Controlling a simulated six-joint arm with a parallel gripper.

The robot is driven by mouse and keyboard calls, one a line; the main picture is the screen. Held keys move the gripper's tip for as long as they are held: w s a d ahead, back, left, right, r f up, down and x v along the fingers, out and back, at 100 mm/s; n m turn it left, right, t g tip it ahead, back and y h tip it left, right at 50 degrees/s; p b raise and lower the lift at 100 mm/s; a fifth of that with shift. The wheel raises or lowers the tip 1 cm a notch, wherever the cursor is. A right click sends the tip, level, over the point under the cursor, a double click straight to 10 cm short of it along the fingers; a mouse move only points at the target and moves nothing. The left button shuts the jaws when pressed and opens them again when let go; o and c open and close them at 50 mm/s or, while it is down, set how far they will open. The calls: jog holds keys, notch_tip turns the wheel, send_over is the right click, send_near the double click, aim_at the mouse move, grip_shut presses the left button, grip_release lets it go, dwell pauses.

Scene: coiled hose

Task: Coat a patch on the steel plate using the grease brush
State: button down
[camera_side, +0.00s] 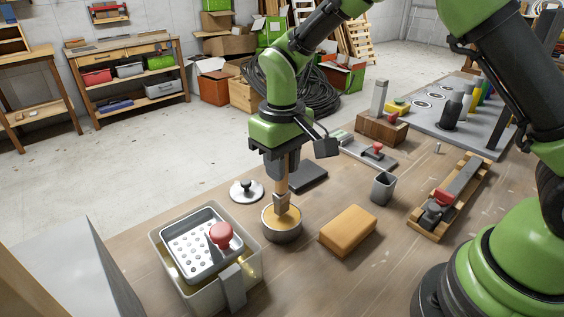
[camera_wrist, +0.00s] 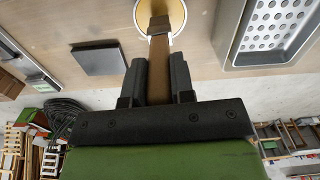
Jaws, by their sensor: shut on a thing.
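My gripper (camera_side: 281,160) is shut on the wooden handle of the grease brush (camera_side: 282,187), which points down. The handle also shows between my fingers (camera_wrist: 155,70) in the wrist view, with the brush (camera_wrist: 159,46) reaching away from them. Its lower end is over or in a round tin of yellow grease (camera_side: 282,233); the bristles are hard to make out, so I cannot tell how deep they sit. The tin's yellow inside (camera_wrist: 174,12) shows in the wrist view. A dark square plate, apparently the steel plate (camera_side: 309,177), lies flat behind the tin; it also shows in the wrist view (camera_wrist: 98,60).
A tub (camera_side: 250,264) with a perforated tray and red knob stands front left. An orange block (camera_side: 348,230) and a grey cup (camera_side: 383,189) stand to the right. Bare table lies in front.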

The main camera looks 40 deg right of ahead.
jog(key=shift+f, duration=0.6)
dwell(1.1)
jog(key=shift+r, duration=3.6)
jog(key=s+d+f, duration=0.2)
jog(key=s+d, duration=0.4)
jog(key=d, duration=0.2)
jog(key=w+d+t, duration=0.4)
jog(key=w, duration=1.1)
jog(key=shift+m, duration=0.3)
jog(key=shift+w+d+f, duration=0.1)
jog(key=shift+f, duration=1.4)
jog(key=shift+w+d+f, duration=0.1)
jog(key=shift+f, duration=1.35)
jog(key=shift+f, duration=0.95)
